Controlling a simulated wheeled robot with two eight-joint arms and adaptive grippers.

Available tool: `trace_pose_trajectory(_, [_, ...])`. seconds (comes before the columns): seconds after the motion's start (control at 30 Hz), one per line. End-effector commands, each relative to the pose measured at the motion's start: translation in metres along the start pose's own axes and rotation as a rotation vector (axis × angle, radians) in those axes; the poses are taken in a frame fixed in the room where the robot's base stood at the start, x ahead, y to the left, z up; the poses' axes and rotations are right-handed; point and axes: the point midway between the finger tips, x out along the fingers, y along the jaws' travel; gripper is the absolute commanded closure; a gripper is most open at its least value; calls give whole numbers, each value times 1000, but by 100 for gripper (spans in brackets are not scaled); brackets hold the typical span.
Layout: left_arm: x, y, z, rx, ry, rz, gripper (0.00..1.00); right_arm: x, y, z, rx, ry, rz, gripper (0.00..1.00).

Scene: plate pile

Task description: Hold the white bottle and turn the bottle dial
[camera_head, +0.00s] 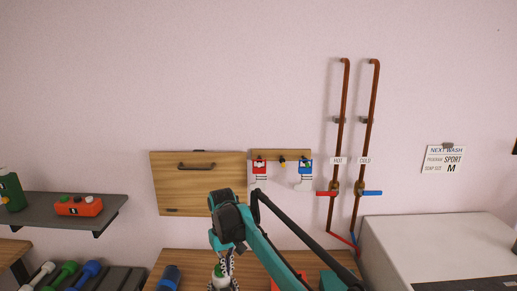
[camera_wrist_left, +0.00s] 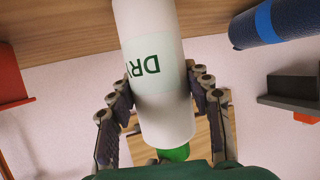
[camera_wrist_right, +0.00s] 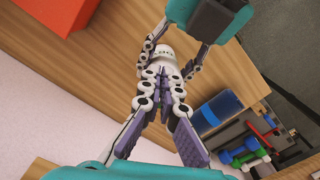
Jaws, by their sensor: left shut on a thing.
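The white bottle (camera_wrist_left: 160,100) has a label with green letters and stands out large in the left wrist view, where it appears upside down. My left gripper (camera_wrist_left: 200,85) is shut around its sides. A green part (camera_wrist_left: 174,153) shows at the bottle's lower end in that view; I cannot tell if it is the dial. In the head view the bottle (camera_head: 217,282) is mostly hidden behind my right arm. In the right wrist view the bottle (camera_wrist_right: 163,51) lies just beyond the fingertips of my right gripper (camera_wrist_right: 166,77). These fingers are close together; whether they touch the dial is hidden.
A blue cylinder (camera_wrist_right: 218,109) lies on the wooden table (camera_head: 190,257) near the bottle. Dumbbells (camera_head: 88,270) lie below. A wash note (camera_head: 443,159) hangs at right.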

Motion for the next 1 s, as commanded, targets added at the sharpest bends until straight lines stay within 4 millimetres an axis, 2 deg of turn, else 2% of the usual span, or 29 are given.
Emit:
trace_pose_trajectory(0.3, [-1,0,0,1,0,0,100,0,1,-1,1,4,2,100])
trace_pose_trajectory(0.63, [-1,0,0,1,0,0,100,-2,4,6,1,3,1,100])
trace_pose_trajectory(1.0, [0,0,0,0,0,0,100,-46,4,6,0,2,1,100])
